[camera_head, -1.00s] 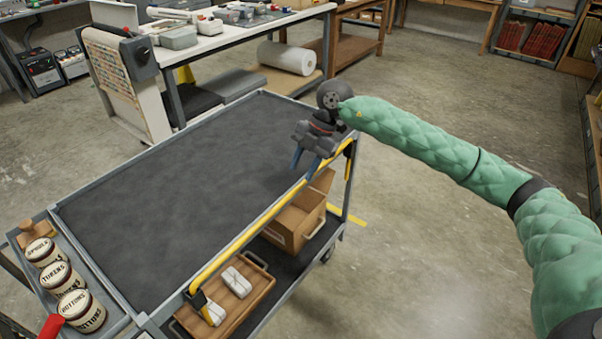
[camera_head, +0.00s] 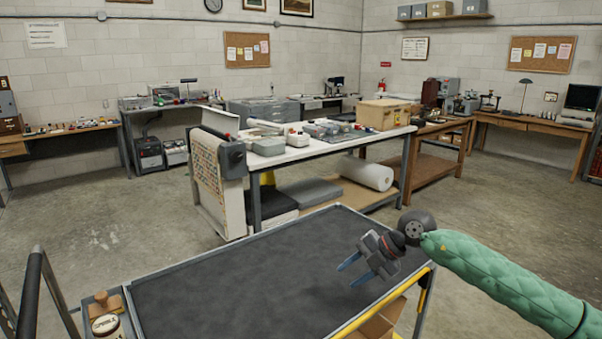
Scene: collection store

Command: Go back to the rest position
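My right gripper (camera_head: 355,270) hangs above the right part of the cart's dark top (camera_head: 250,280). Its two blue fingers are apart with nothing between them, so it is open. My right arm, in a green quilted sleeve, comes in from the lower right. My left gripper is not in view.
The cart has a yellow handle (camera_head: 385,305) along its right edge and a lidded jar (camera_head: 106,325) at its left end. A cardboard box (camera_head: 378,322) shows partly below. A white-topped workbench (camera_head: 310,148) stands behind the cart. Bare floor (camera_head: 110,235) is clear on the left.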

